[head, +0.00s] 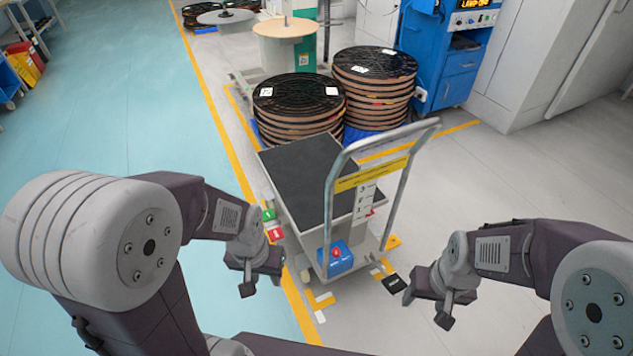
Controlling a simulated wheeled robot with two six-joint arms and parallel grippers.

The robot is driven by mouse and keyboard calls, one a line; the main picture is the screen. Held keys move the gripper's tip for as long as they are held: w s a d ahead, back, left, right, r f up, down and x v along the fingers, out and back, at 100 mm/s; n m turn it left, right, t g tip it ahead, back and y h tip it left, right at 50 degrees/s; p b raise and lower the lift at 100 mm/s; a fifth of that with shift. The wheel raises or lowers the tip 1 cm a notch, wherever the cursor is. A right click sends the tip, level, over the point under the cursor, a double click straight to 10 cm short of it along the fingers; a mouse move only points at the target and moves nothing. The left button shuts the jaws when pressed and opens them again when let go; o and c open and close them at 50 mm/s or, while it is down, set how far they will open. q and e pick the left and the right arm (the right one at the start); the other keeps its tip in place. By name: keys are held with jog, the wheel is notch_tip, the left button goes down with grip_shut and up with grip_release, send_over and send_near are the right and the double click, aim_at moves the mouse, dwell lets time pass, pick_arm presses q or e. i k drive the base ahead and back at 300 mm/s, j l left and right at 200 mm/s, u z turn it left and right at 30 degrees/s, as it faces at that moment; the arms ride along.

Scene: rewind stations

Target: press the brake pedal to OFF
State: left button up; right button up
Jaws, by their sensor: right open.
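A platform cart (300,170) with a dark top and a grey tubular handle stands in the middle of the head view. A green pedal-like piece (269,214) and a red one (275,234) with white marks stick out low on its left side. A blue box with a red mark (338,262) sits at its near end. I cannot read which piece is the brake pedal's OFF side. My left gripper (262,282) is left of the cart's near end, apart from the pieces; its jaw opening is unclear. My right gripper (427,309) is open and empty, right of the cart.
Stacks of dark reels (298,98) (374,75) stand behind the cart. A blue cabinet (455,80) is at the back right. Yellow floor tape (215,115) runs along the left.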

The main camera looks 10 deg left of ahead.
aim_at(275, 232)
jog(key=i+j+z, duration=0.25)
jog(key=i+j, duration=0.15)
jog(key=j, duration=0.25)
jog(key=i+j+z, duration=0.1)
jog(key=j, duration=0.25)
jog(key=i+j+z, duration=0.1)
jog(key=i+j, duration=0.15)
jog(key=j, duration=0.1)
